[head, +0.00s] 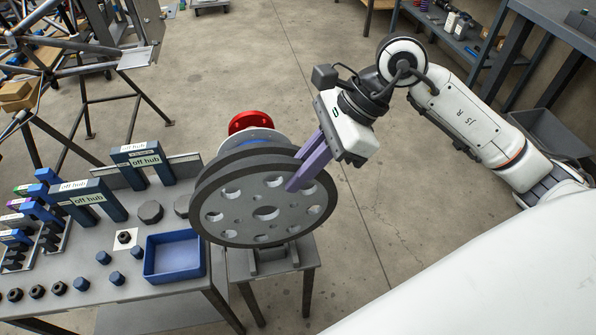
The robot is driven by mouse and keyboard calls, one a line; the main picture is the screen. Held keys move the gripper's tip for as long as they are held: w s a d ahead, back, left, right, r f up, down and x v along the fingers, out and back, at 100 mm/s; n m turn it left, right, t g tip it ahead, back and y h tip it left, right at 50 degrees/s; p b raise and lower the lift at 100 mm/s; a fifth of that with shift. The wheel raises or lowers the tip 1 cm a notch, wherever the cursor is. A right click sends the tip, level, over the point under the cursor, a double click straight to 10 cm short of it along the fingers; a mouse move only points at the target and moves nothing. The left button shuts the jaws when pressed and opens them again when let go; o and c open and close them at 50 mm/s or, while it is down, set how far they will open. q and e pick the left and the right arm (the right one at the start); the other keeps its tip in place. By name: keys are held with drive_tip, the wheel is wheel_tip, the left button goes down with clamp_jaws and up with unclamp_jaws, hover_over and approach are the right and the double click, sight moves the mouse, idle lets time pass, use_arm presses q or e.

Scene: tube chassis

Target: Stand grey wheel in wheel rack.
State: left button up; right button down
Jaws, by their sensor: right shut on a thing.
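The grey wheel (268,213) has a dark rim and a lighter face with several round holes. It is upright, facing me, above or at a small grey stand, which looks like the wheel rack (268,268). My right gripper (302,170) is shut on the wheel's upper right rim with its purple fingers. The wheel hides most of the rack, so I cannot tell whether it rests in it. My left gripper is not in view.
A red disc (250,121) and a pale disc show behind the wheel. On the left bench stand a blue tray (174,257), dark "off hub" frames (143,160) and several nuts. A tube chassis (90,62) stands at upper left.

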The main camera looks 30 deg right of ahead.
idle(0.6)
drive_tip(key=shift+f+b, duration=1.9)
drive_tip(key=shift+b, duration=0.25)
drive_tip(key=c, duration=1.8)
unclamp_jaws()
drive_tip(key=shift+o, duration=0.2)
drive_tip(key=shift+f, duration=0.15)
